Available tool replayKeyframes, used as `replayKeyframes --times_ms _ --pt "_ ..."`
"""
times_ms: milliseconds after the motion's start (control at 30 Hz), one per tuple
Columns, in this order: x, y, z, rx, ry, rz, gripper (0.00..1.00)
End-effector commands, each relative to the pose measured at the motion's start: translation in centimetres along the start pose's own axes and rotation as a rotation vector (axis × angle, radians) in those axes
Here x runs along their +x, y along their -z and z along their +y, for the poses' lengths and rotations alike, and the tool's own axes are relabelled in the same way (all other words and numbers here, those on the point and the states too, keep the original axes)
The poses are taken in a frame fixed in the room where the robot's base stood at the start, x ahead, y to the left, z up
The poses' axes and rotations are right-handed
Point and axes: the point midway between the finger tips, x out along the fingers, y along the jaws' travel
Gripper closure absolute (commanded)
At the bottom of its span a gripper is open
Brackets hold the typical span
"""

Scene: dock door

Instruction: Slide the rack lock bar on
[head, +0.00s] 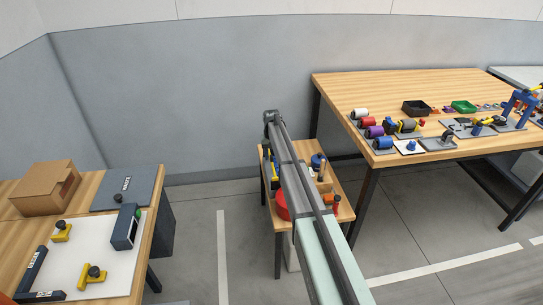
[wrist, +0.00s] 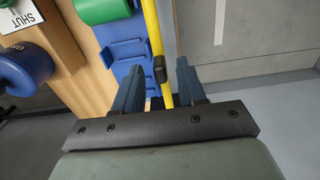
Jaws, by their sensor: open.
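A yellow bar (wrist: 153,30), apparently the rack lock bar, runs beside a blue rack (wrist: 125,50) in the wrist view and carries a small black block (wrist: 160,69). My gripper (wrist: 157,82) is open, with its blue fingers on either side of the bar and the black block between or just beyond their tips. I cannot tell if the fingers touch it. A green cylinder (wrist: 102,8) sits by the rack. In the head view, my arm covers much of the small wooden table (head: 345,212), and my fingers cannot be made out.
A blue spool-like part (wrist: 25,68) and a "SHUT" label (wrist: 17,14) are at left in the wrist view. In the head view, a large table (head: 345,88) with many parts stands right, and a bench with a cardboard box (head: 45,188) stands left.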

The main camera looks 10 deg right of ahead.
Motion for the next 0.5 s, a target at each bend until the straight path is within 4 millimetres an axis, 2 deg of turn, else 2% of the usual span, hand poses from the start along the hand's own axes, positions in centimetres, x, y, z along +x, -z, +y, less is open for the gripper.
replayKeyframes --times_ms 367,500 --pt "0.36 0.0 0.0 0.0 0.0 0.0 0.6" --pt "0.35 0.0 0.0 0.0 0.0 0.0 0.73"
